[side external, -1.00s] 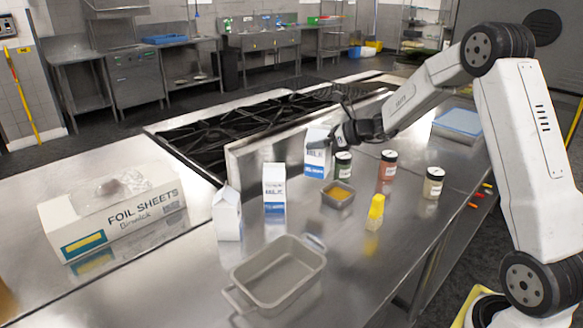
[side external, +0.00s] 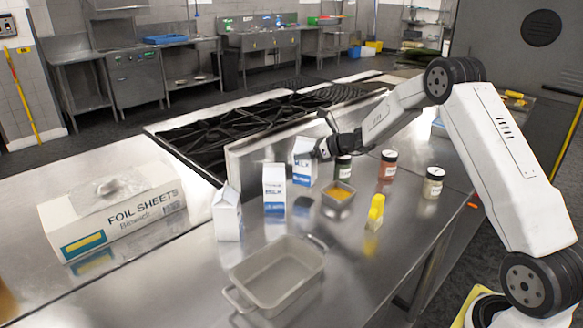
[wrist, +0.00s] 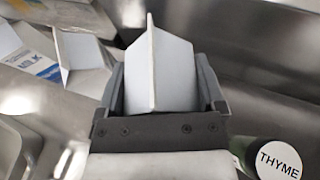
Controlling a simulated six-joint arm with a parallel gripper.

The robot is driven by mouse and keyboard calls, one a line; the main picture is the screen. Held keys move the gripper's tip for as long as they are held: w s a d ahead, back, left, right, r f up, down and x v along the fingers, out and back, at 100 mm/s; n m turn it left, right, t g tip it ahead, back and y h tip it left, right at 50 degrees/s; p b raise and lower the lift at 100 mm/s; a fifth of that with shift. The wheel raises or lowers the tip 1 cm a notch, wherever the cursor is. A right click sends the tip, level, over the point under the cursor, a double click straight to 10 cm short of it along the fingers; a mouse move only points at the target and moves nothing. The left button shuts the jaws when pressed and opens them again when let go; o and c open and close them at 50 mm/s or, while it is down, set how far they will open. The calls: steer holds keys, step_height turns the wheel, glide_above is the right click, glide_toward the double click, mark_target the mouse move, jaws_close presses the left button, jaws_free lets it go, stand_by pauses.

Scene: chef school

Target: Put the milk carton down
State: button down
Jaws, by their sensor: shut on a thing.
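The held milk carton (side external: 304,163) is white with a blue band and stands roughly upright by the low metal wall behind the counter. My gripper (side external: 319,150) is shut on it from the right. In the wrist view the carton's gabled top (wrist: 172,68) sits between both fingers of my gripper (wrist: 161,82). I cannot tell whether its base touches the counter. A second milk carton (side external: 274,188) stands just left of it, apart. A third white carton (side external: 227,214) stands farther left.
A small tray with yellow contents (side external: 339,194) is close on the right, with jars (side external: 388,166) beyond. A yellow-topped shaker (side external: 375,211) and an empty grey pan (side external: 276,273) are nearer. A foil sheets box (side external: 112,215) is left. Bare counter lies between cartons and pan.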

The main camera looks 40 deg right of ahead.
mark_target(305, 161)
steer(key=shift+w+f, duration=0.25)
steer(key=shift+f, duration=1.5)
jaws_free()
steer(key=shift+f, duration=0.2)
steer(key=shift+r, duration=0.15)
steer(key=shift+s+d+r, duration=0.25)
steer(key=shift+s, duration=0.25)
steer(key=v, duration=1.1)
steer(key=shift+w, duration=0.1)
